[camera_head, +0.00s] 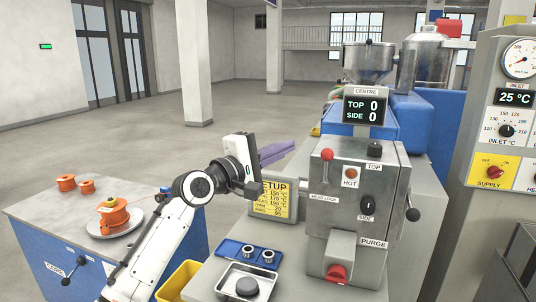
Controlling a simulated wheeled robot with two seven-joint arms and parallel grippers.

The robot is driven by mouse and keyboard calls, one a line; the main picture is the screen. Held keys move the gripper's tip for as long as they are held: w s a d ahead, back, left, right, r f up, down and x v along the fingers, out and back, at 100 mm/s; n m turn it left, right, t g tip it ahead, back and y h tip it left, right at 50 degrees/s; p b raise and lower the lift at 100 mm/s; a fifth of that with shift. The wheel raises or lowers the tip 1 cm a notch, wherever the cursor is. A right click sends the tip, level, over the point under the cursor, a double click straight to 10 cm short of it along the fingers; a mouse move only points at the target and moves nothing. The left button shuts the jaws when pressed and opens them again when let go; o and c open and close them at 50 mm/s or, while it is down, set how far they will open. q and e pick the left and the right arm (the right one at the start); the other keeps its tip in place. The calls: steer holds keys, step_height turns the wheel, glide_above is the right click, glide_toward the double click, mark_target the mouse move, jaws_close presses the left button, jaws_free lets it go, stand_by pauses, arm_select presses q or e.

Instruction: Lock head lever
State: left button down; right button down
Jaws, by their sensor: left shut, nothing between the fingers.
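The grey machine head (345,215) stands on the bench right of centre. A lever with a red ball (327,155) stands roughly upright on its front, above the HEAD LOCK label (323,197). Another lever with a black knob (412,214) sticks out at the head's right side. My left gripper (251,191) is shut and empty, left of the head and apart from both levers, near the yellow SETUP card. My right gripper is not in view.
A blue tray (234,250) with metal rings and a metal tray (232,283) lie on the bench in front. A red-ended PURGE outlet (337,273) juts out low on the head.

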arm_select(q)
steer(key=v, duration=0.6)
steer(key=shift+r, duration=0.35)
steer(key=shift+a, duration=0.1)
steer(key=s+a+f+m+g+y, duration=0.1)
steer(key=s+a+f+y, duration=0.15)
steer(key=f, duration=0.85)
steer(key=s+a+f+m+y, duration=0.15)
steer(key=s+f, duration=0.25)
steer(key=f, duration=0.7)
steer(key=s+a+f+m+g+y, duration=0.15)
steer(key=s+f, duration=0.25)
steer(key=f, duration=0.7)
steer(key=s+a+f+m+g+y, duration=0.1)
steer(key=s+a+f+m, duration=0.1)
steer(key=s+f, duration=0.4)
steer(key=s+a+f+m+g+y, duration=0.1)
steer(key=s+f+m, duration=0.3)
steer(key=s, duration=0.9)
steer(key=s+a+f+m+g+y, duration=0.1)
steer(key=s+a+f+m+y, duration=0.1)
steer(key=s+f, duration=0.7)
steer(key=shift+s+a+f+m, duration=0.3)
steer(key=shift+a+f+m, duration=0.25)
steer(key=shift+m, duration=0.25)
steer(key=shift+d, duration=0.1)
